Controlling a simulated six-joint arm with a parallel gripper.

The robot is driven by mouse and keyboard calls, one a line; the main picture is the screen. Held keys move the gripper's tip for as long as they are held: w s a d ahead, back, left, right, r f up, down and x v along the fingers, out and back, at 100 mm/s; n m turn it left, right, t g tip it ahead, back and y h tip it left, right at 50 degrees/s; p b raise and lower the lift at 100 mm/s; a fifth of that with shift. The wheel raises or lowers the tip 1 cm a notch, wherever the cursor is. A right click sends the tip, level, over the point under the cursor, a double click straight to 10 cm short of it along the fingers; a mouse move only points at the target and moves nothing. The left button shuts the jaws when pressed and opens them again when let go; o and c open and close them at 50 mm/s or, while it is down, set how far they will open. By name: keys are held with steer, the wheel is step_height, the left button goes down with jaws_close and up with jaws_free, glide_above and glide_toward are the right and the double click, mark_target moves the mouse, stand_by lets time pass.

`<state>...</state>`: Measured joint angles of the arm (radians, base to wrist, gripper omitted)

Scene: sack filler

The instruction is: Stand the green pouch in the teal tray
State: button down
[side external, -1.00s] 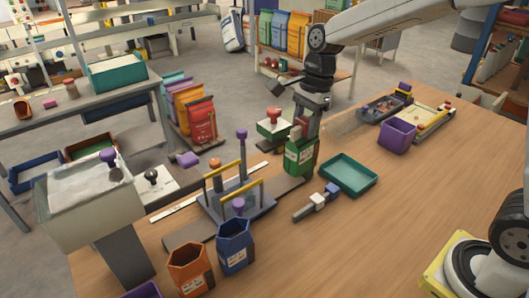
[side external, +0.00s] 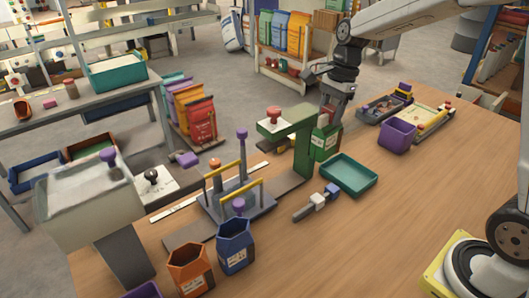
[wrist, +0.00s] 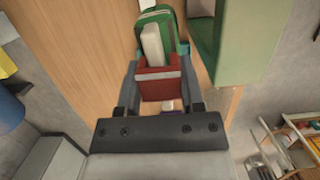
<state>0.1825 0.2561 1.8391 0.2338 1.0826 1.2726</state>
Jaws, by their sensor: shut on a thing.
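The green pouch (side external: 327,143) has a white label and is upright in the side external view. My gripper (side external: 328,111) is shut on its top from above. In the wrist view my gripper (wrist: 159,84) has a red band with a pale stripe between its fingers, with the green pouch (wrist: 171,17) beyond. The teal tray (side external: 370,187) lies empty on the table, in front of and slightly right of the pouch in the side external view. I cannot tell whether the pouch's base touches the table. Part of the pouch's left side is hidden by a green post.
The green stand (side external: 302,151), with a red knob on its arm, is close left of the pouch. A purple bin (side external: 397,137) and shallow trays stand to the right. The front right table is clear.

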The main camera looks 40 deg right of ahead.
steer(key=shift+d, duration=1.5)
steer(key=shift+d+f, duration=0.1)
steer(key=shift+d, duration=0.2)
steer(key=s+d+f, duration=0.3)
steer(key=d+f, duration=0.6)
steer(key=f, duration=0.5)
steer(key=shift+s+d, duration=0.25)
steer(key=shift+d, duration=0.05)
steer(key=shift+c, duration=0.7)
jaws_free()
steer(key=shift+r, duration=0.1)
